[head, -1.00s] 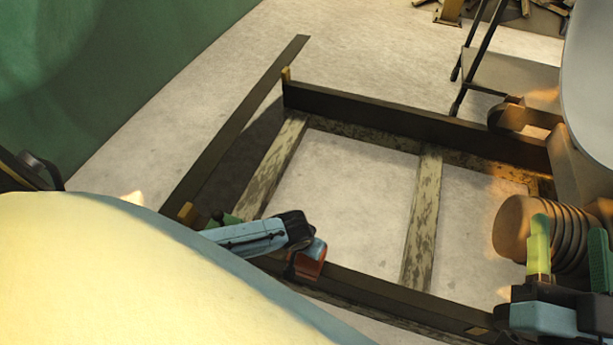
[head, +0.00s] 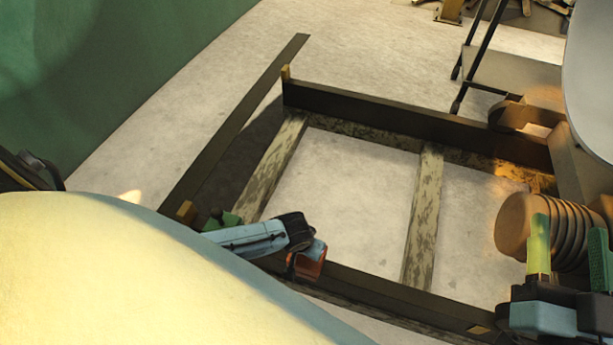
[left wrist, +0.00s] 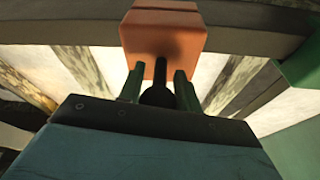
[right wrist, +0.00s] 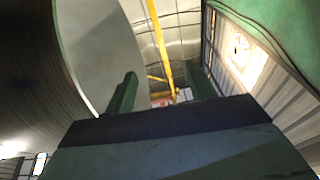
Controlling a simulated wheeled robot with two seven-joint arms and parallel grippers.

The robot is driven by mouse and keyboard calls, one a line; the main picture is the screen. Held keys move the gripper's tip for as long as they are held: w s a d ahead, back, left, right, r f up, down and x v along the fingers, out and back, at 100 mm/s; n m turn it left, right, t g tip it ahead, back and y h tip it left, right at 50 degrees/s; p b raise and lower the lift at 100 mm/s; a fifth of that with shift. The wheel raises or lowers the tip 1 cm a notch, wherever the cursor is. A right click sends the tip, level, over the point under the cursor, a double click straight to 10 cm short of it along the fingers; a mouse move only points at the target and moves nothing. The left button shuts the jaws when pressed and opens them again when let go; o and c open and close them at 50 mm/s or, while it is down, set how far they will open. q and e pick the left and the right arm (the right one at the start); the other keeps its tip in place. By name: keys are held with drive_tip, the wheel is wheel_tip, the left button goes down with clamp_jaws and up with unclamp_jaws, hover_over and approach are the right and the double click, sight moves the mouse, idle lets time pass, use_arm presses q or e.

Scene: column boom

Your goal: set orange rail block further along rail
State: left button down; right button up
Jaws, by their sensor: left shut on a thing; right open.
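The orange rail block (head: 311,262) sits at the near dark rail (head: 400,296) of the frame, towards its left end. My left gripper (head: 296,250) is at the block, with its arm coming in from the left. In the left wrist view the orange block (left wrist: 165,38) is against the dark rail (left wrist: 245,32). The green fingers of my left gripper (left wrist: 158,82) close on a dark stem that projects from the block. My right gripper (head: 567,228) is open and empty at the right, beyond the rail's right end. Its spread fingers also show in the right wrist view (right wrist: 162,82).
A green block (head: 222,219) and a small ochre block (head: 186,211) lie left of the orange block. Worn crossbars (head: 424,215) span the frame. A ribbed brown cylinder (head: 520,228) stands close to my right gripper.

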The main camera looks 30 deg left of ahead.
use_arm(q)
drive_tip(key=c, duration=0.9)
unclamp_jaws()
drive_tip(key=shift+r, duration=0.1)
drive_tip(key=shift+s, duration=0.1)
drive_tip(key=shift+r, duration=0.15)
drive_tip(key=p+v, duration=0.3)
drive_tip(key=v, duration=0.1)
drive_tip(key=p+v, duration=0.5)
drive_tip(key=v, duration=0.4)
drive_tip(key=shift+p, duration=0.3)
use_arm(e)
drive_tip(key=s+d+f+g+h, duration=0.3)
drive_tip(key=s+f+g, duration=0.3)
drive_tip(key=f, duration=0.5)
drive_tip(key=s+d+f+m+g+h, duration=0.1)
drive_tip(key=s+d+f+g+h, duration=0.1)
drive_tip(key=s+d+f+g, duration=0.4)
drive_tip(key=shift+f+g+h, duration=0.4)
drive_tip(key=shift+f+g, duration=1.8)
drive_tip(key=shift+f, duration=0.75)
